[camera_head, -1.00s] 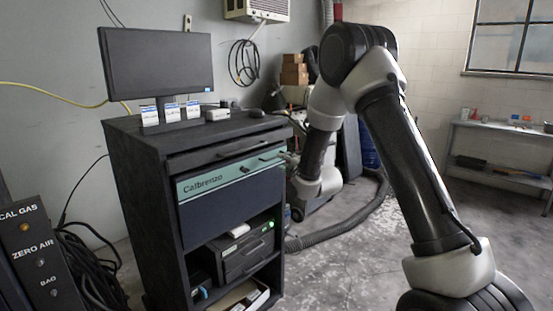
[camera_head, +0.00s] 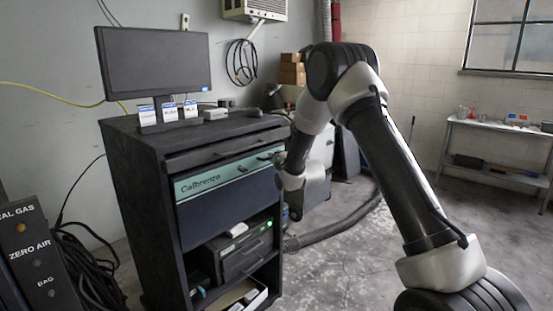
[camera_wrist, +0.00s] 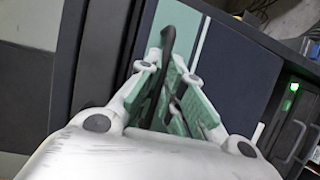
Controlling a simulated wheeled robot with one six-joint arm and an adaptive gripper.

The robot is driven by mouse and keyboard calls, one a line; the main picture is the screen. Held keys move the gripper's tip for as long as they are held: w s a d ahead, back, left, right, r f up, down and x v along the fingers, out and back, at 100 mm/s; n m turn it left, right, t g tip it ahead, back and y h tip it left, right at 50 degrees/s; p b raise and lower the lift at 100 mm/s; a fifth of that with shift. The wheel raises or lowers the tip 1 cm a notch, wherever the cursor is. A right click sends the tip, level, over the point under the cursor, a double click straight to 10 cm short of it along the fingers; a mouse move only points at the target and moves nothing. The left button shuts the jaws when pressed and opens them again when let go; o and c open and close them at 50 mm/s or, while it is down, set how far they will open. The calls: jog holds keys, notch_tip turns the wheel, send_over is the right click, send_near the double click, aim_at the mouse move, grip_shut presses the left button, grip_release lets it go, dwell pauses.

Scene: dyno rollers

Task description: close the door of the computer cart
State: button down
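The computer cart (camera_head: 128,185) is dark, with a monitor on top, and stands left of my arm in the head view. Its front has a blue panel (camera_head: 215,208) marked Calbrenzo, with a teal strip and small dark handles (camera_head: 243,168). Below the panel the compartment is open. I cannot tell for sure which part is the door. My gripper (camera_wrist: 176,72) is at the right end of the teal strip, mostly hidden by my wrist in the head view. In the wrist view a dark curved bar (camera_wrist: 165,62) lies between the green finger pads; whether they grip it is unclear.
A device with a green light (camera_head: 240,250) sits on the cart's lower shelf. A grey hose (camera_head: 335,236) curves over the floor to the right. A black cabinet labelled ZERO AIR (camera_head: 35,262) and cables stand at the left.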

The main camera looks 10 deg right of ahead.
jog(key=shift+w+a+r, duration=0.25)
jog(key=shift+w+a, duration=0.15)
jog(key=shift+w, duration=0.15)
jog(key=shift+w+a+r, duration=0.2)
jog(key=shift+w+a, duration=0.2)
jog(key=shift+w, duration=0.15)
jog(key=c, duration=1.6)
grip_release()
jog(key=shift+w+a, duration=0.1)
jog(key=shift+o, duration=0.2)
jog(key=shift+f, duration=0.1)
jog(key=v, duration=1.2)
